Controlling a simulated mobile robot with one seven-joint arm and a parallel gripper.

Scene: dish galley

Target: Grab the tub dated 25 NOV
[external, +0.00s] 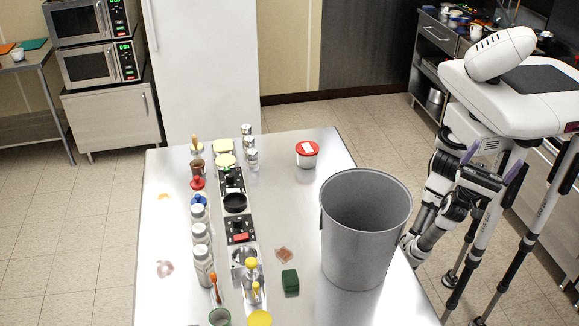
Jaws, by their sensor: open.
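A white tub with a red lid (307,155) stands upright on the steel table's far right part. A pale label lies on its lid, but its date is too small to read. Pale yellow-topped containers (225,146) stand at the far end of the middle row; no date is readable on them either. My gripper (411,248) is low at the table's right edge, beside the large grey bin and partly hidden by it. It is well apart from the red-lidded tub and holds nothing that I can see.
A tall grey bin (364,235) stands on the table's right side, between my arm and the middle. Bottles and shakers (202,262) line the left-middle. A green block (290,281) and a brown flat piece (284,255) lie near the bin. The table around the red-lidded tub is clear.

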